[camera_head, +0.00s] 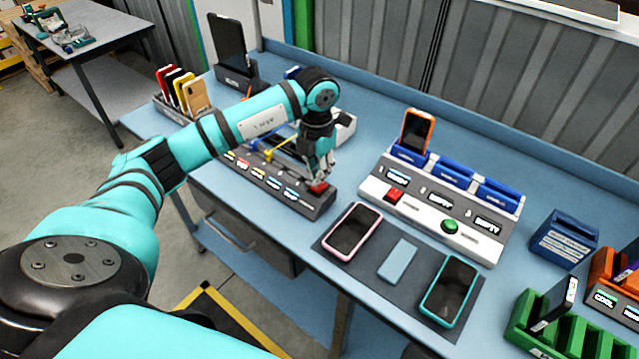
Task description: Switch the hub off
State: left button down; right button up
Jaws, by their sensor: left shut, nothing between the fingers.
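The hub is most likely the dark grey strip (265,181) with a row of small labels and lights on the blue bench, left of the white charging station. A red switch (318,187) sits at its right end. My left gripper (322,178) is shut and empty, pointing down right at the red switch. I cannot tell whether the tips touch it. The arm hides part of the strip's back side and the cables behind it. My right gripper is not in view.
The white charging station (478,237) has red and green buttons, blue slots and an orange phone (415,131). Phones lie on a dark mat (376,283) in front. A phone rack (172,110) stands at left. Green (590,340) and orange holders are at right.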

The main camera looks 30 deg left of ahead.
aim_at(317, 187)
pick_arm(q)
jog(key=shift+f+b, duration=0.55)
jog(key=shift+f, duration=0.15)
dwell(0.6)
jog(key=shift+s+f+b, duration=0.1)
jog(key=shift+f+b, duration=0.55)
jog(key=shift+f, duration=0.15)
dwell(0.4)
jog(key=shift+r, duration=0.15)
jog(key=shift+r+p, duration=2.3)
jog(key=shift+r, duration=1.1)
jog(key=shift+f, duration=0.1)
